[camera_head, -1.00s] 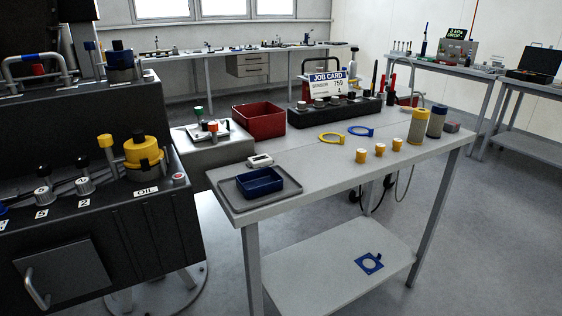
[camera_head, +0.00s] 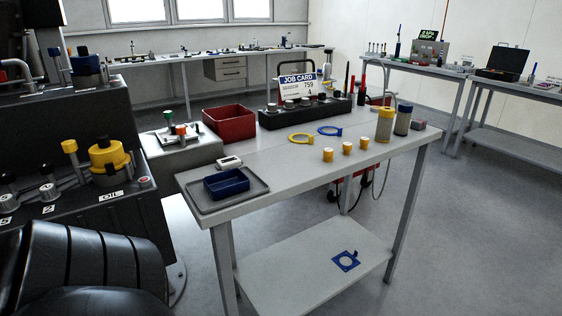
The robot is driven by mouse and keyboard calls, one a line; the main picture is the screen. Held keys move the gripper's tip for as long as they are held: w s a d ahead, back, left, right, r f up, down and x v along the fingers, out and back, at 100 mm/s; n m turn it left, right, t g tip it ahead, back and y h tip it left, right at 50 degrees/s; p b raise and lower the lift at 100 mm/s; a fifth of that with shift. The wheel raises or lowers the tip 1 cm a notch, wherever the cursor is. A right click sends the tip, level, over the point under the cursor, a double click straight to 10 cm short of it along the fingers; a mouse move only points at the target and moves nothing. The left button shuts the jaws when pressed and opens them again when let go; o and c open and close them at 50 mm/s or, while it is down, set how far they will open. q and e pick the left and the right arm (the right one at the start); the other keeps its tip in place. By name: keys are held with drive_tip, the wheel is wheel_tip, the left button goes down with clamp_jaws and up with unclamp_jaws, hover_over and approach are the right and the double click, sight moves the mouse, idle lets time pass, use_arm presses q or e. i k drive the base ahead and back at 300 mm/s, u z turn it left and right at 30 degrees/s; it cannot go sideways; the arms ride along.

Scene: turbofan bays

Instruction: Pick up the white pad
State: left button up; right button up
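A small white flat item (camera_head: 229,162) with a dark patch on top lies on the workbench (camera_head: 290,185), just behind a blue tray. It is the only small white object I make out on this bench; I cannot tell for sure that it is the white pad. A dark rounded arm link of mine fills the lower left corner. Neither of my grippers is in view.
A red bin (camera_head: 229,124), yellow and blue rings, several yellow caps and two bottles stand behind and right. A dark machine (camera_head: 85,215) stands left. Open floor lies right.

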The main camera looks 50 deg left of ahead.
sight(224, 164)
drive_tip(key=i, duration=2.25)
drive_tip(key=u, duration=3.8)
